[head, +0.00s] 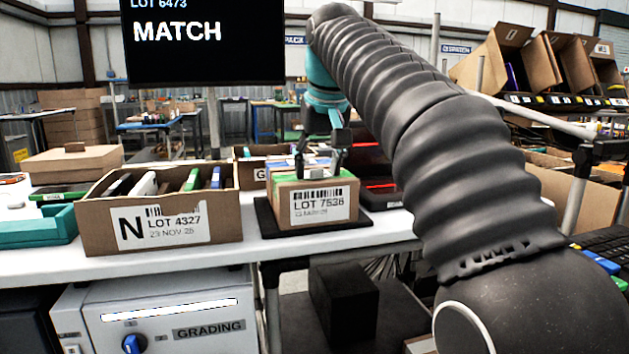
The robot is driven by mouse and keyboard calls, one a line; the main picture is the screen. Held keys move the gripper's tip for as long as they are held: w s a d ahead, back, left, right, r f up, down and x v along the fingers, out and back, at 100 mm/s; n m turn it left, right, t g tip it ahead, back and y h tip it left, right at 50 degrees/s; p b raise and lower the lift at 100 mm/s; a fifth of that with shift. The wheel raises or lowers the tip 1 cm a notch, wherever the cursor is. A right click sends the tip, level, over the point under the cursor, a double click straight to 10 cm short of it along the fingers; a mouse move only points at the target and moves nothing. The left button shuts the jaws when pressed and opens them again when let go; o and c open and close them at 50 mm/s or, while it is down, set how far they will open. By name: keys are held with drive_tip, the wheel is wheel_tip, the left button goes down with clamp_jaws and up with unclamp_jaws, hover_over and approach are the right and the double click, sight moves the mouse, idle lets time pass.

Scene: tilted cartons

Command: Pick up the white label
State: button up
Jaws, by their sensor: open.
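A white label (319,206) with a barcode and print like "LOT 7536" is on the front of a small brown carton (284,201). The carton stands on a black pad (266,222) on the white table. A second white label (176,229), marked "N" and "LOT 4327", is on the front of an open carton (96,234) to the left. My gripper (319,168) is open, pointing down at the top of the small carton, above its label. Whether the fingers touch the carton cannot be told. My dark sleeved arm reaches in from the right.
A black screen (203,62) reading "LOT 6473" and "MATCH" hangs behind. A teal tray (38,225) is at the left. A black device (378,196) with red lights stands right of the carton. Tilted cartons (545,62) sit on a rack at the upper right.

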drive_tip(key=c, duration=0.8)
drive_tip(key=shift+r, duration=0.1)
drive_tip(key=shift+r, duration=0.25)
wheel_tip(320, 180, up, 4)
drive_tip(key=p, duration=0.2)
drive_tip(key=shift+w+f+p, duration=0.1)
drive_tip(key=shift+f+p, duration=0.15)
drive_tip(key=shift+p, duration=0.05)
drive_tip(key=s+d+r+p, duration=0.1)
drive_tip(key=s+d+r, duration=0.5)
drive_tip(key=d, duration=0.3)
drive_tip(key=shift+s+r, duration=0.4)
drive_tip(key=shift+s, duration=0.2)
drive_tip(key=shift+d, duration=0.1)
